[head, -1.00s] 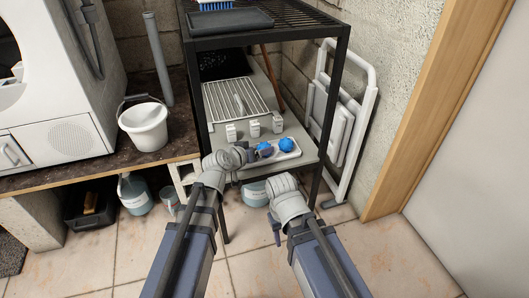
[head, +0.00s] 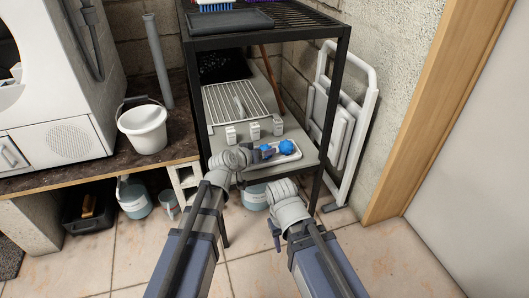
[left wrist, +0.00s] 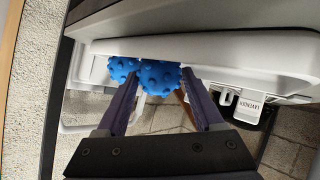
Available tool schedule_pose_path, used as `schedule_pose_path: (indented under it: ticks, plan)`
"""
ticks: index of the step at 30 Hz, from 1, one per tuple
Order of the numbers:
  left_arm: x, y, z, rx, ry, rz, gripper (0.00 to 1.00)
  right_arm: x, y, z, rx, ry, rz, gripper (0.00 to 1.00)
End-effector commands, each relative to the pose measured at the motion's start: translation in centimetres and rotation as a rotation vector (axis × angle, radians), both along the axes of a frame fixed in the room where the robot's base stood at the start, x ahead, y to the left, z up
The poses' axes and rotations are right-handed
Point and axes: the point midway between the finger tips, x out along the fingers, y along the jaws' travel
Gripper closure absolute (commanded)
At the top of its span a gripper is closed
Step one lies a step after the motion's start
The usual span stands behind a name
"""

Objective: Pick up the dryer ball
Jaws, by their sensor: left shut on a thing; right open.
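Two blue knobbly dryer balls are at the white tray on the rack's lower shelf. The left ball (head: 267,151) is between the fingers of my left gripper (head: 266,153), which is shut on it. In the left wrist view the held ball (left wrist: 160,77) sits between the two fingertips (left wrist: 160,78). The other ball (head: 287,147) rests to the right on the tray (head: 292,156) and shows just behind the held one in the wrist view (left wrist: 121,68). I cannot tell whether the held ball still touches the tray. My right gripper (head: 275,236) is open and empty, low in front of the shelf.
The black rack's posts (head: 330,120) flank the shelf. Small white boxes (head: 254,131) stand behind the tray, with a white wire grid (head: 237,103) farther back. A white bucket (head: 143,127) is on the counter at left. A folded white chair (head: 345,120) leans right of the rack.

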Motion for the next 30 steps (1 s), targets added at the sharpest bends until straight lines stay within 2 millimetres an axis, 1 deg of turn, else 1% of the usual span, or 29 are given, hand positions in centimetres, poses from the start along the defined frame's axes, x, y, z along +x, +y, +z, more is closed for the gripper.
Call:
schedule_pose_path:
  ticks: [8,14,20,30]
  plan:
    - [0.0,0.0,0.1,0.000,0.000,0.000,0.85,0.0,0.0,0.1,0.000,0.000,0.000,0.50]
    - [0.0,0.0,1.2,0.000,0.000,0.000,0.85,0.0,0.0,1.2,0.000,0.000,0.000,0.50]
    - [0.0,0.0,3.6,0.000,0.000,0.000,0.85,0.0,0.0,3.6,0.000,0.000,0.000,0.50]
    - [0.0,0.0,8.9,0.000,0.000,0.000,0.85,-0.1,0.0,8.9,-0.001,0.004,0.000,0.50]
